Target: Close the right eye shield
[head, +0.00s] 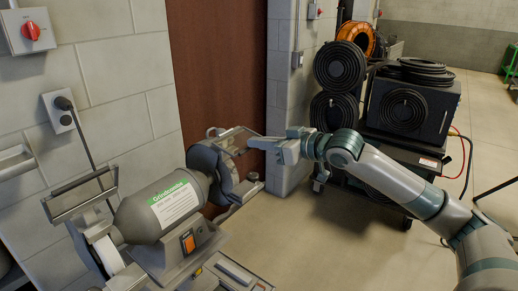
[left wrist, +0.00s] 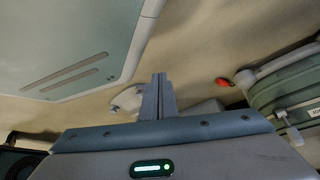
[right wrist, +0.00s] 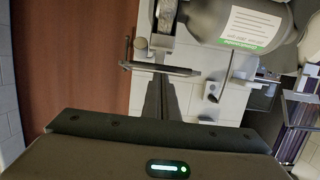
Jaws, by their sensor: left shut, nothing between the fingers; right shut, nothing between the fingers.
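The grey bench grinder (head: 150,213) stands at the lower left in the head view, with a green-and-white label on its motor. Its right eye shield (head: 232,131) is a framed plate raised above the right wheel guard (head: 224,168). The left eye shield (head: 80,193) is at the left wheel. My right gripper (head: 252,143) is shut and empty, with its tips at the right eye shield's edge; I cannot tell if they touch. In the right wrist view the shut fingers (right wrist: 158,82) point at the shield's dark bar (right wrist: 165,69). My left gripper (left wrist: 158,80) is shut and empty, away from the grinder.
A brown door (head: 220,70) and block wall stand behind the grinder. A cart with black cable coils (head: 405,108) stands beyond my right arm. A red switch (head: 31,31) and an outlet with a plugged cord (head: 60,112) are on the left wall. The floor at right is open.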

